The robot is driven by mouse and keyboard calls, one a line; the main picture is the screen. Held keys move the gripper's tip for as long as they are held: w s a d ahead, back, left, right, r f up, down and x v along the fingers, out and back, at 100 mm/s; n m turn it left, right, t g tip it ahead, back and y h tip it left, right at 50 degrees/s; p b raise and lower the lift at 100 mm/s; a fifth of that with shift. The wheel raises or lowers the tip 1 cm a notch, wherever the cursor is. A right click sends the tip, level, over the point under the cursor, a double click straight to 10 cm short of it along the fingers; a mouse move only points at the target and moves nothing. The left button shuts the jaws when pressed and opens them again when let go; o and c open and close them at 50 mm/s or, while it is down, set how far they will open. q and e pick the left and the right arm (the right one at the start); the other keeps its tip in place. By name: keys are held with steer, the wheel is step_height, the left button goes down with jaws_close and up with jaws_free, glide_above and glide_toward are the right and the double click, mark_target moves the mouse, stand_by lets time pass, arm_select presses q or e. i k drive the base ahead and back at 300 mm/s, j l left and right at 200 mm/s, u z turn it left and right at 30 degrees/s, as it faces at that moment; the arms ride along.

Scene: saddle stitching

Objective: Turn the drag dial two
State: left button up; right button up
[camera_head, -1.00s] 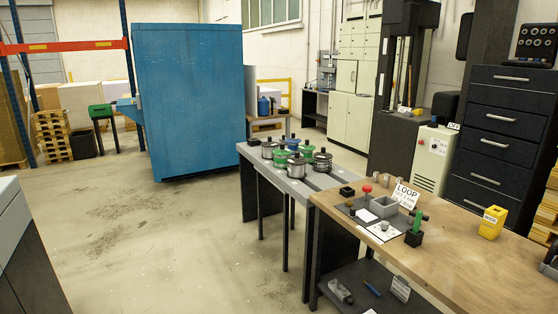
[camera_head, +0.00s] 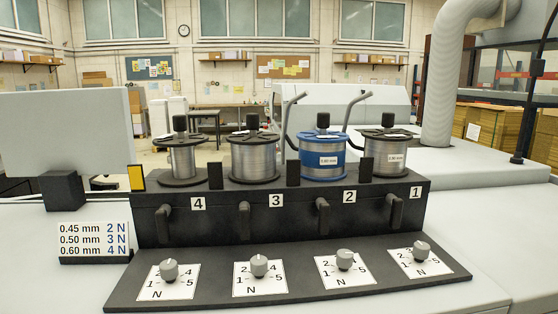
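Drag dial two (camera_head: 344,260) is a grey knob on a white card marked around it with numbers and N. It stands on the dark sloped panel below the plate numbered 2 (camera_head: 349,197). Its exact setting is too small to read. Similar knobs stand below the other numbers: dial 4 (camera_head: 169,270), dial 3 (camera_head: 259,266) and dial 1 (camera_head: 421,250). The numbers run 4, 3, 2, 1 from left to right. Behind number 2 stands a blue spool (camera_head: 321,160) of wire with a white label in mm, too small to read surely. Neither of my grippers is in view.
A card (camera_head: 94,237) at the left lists 0.45 mm 2 N, 0.50 mm 3 N and 0.60 mm 4 N. Dark spools (camera_head: 184,158) and short levers (camera_head: 323,215) stand above the dials. The space in front of the panel (camera_head: 300,298) is clear.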

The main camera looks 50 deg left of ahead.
mark_target(344, 257)
steer(key=u, duration=1.35)
